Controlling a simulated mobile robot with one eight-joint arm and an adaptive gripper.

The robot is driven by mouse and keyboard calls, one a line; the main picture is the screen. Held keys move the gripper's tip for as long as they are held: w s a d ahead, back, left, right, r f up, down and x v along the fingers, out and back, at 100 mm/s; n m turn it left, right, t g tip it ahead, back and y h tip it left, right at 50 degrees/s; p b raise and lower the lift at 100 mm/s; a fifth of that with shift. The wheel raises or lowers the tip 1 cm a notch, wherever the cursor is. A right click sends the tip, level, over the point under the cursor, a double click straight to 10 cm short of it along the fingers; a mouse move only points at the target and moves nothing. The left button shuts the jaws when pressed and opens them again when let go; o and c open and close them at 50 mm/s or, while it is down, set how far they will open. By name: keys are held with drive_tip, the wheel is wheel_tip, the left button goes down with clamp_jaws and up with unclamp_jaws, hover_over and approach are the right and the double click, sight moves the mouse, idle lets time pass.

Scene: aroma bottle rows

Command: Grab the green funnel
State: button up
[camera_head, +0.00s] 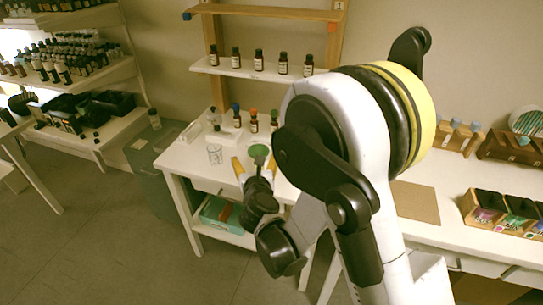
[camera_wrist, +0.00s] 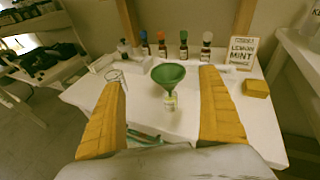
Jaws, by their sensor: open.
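The green funnel (camera_wrist: 168,74) sits upright on top of a small clear bottle (camera_wrist: 170,102) on the white table, and it shows in the wrist view between my fingers. It also shows in the head view (camera_head: 258,150), just beyond my gripper. My gripper (camera_wrist: 168,100) has two yellow fingers spread wide, one on each side of the funnel, with gaps on both sides. In the head view my gripper (camera_head: 247,165) points at the funnel from the near side of the table. I cannot tell exactly how far the fingertips reach.
Brown bottles with coloured caps (camera_wrist: 183,45) stand behind the funnel. A clear glass (camera_head: 215,153) stands to its left. A "Lemon Mint" sign (camera_wrist: 242,52) and a yellow block (camera_wrist: 256,88) are at the right. A shelf (camera_head: 240,70) with several bottles is above the table.

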sight(258, 149)
drive_tip(key=shift+m+g, duration=0.3)
drive_tip(key=shift+m, duration=0.2)
drive_tip(key=b+x, duration=0.1)
drive_tip(key=x, duration=0.2)
drive_tip(key=d+f+b+x, duration=0.1)
drive_tip(key=x, duration=0.2)
drive_tip(key=f+b+x, duration=0.1)
drive_tip(key=x, duration=0.3)
drive_tip(key=shift+s+d+b, duration=0.1)
drive_tip(key=shift+d+b, duration=0.15)
drive_tip(key=shift+b, duration=0.05)
drive_tip(key=shift+w, duration=0.35)
drive_tip(key=c, duration=1)
